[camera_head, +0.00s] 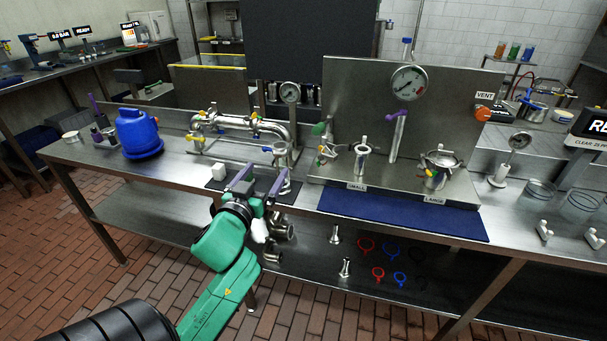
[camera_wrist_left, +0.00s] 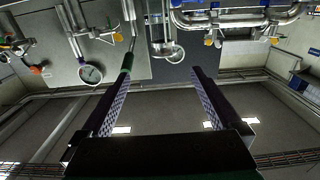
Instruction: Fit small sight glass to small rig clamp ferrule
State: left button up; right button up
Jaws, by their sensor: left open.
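My left gripper (camera_head: 259,182) is open, with its two dark fingers apart at the front edge of the bench. It also shows in the left wrist view (camera_wrist_left: 158,95), with nothing held between the fingers. The small rig's upright metal ferrule (camera_head: 362,160) stands behind the "SMALL" label, to the right of the gripper. A shiny metal fitting with a round collar (camera_head: 281,152) stands just beyond the gripper; a ringed metal fitting (camera_wrist_left: 166,51) shows ahead of the fingers in the wrist view. I cannot tell which piece is the small sight glass. My right gripper is out of view.
A steel panel with a gauge (camera_head: 409,83) stands behind the rigs, with the large rig (camera_head: 440,165) at right. A blue mat (camera_head: 400,213) lies in front. Pipework (camera_head: 240,127) and a blue container (camera_head: 137,132) are at left. Coloured rings and fittings (camera_head: 345,268) sit lower down.

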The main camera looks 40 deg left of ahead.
aim_at(277, 152)
pick_arm(q)
jog(key=x, duration=0.4)
jog(key=p+x, duration=0.1)
jog(key=x, duration=0.2)
jog(key=shift+a+f, duration=0.15)
jog(key=shift+a, duration=0.25)
jog(key=shift+w, duration=0.35)
jog(key=p+x, duration=0.1)
jog(key=x, duration=0.4)
jog(key=shift+s+a+f, duration=0.1)
jog(key=shift+a, duration=0.05)
jog(key=shift+f, duration=0.1)
jog(key=c, duration=0.4)
grip_shut()
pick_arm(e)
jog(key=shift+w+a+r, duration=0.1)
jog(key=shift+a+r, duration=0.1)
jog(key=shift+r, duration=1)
